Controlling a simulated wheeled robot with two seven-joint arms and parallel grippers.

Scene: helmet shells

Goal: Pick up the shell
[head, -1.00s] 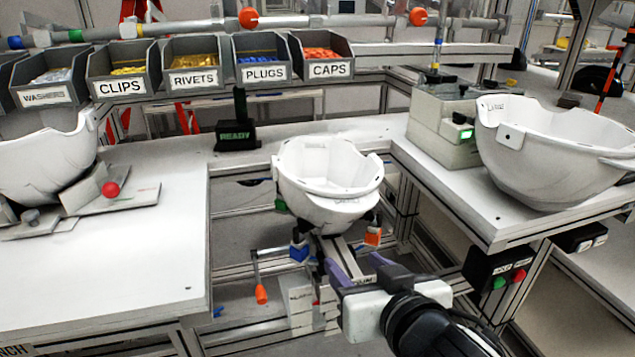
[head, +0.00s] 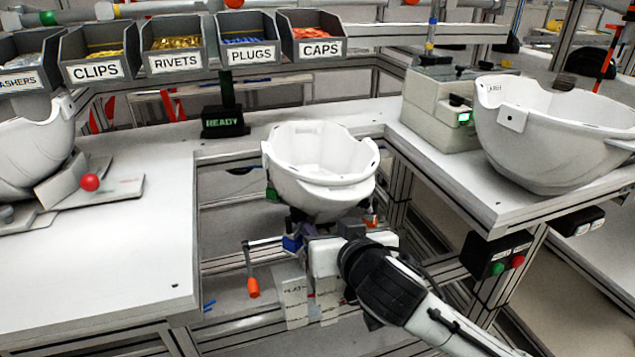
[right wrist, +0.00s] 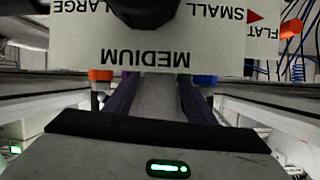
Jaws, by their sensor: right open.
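A white helmet shell (head: 318,180) sits, open side up, on a stand in the gap between the benches, in the middle of the head view. My right gripper (head: 322,230) is just below and in front of this shell, its fingertips mostly hidden by its own body and the shell. In the right wrist view, the purple fingers of my right gripper (right wrist: 158,92) are apart, one on each side of a grey bar (right wrist: 157,100). I cannot tell whether they touch it. My left gripper is out of view.
Another white shell (head: 555,140) stands on the right bench, and one (head: 35,150) on a left-bench fixture. Labelled bins (head: 175,50) line the back. An orange-handled lever (head: 253,286) hangs left of my gripper. A plate marked MEDIUM (right wrist: 145,40) shows upside down.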

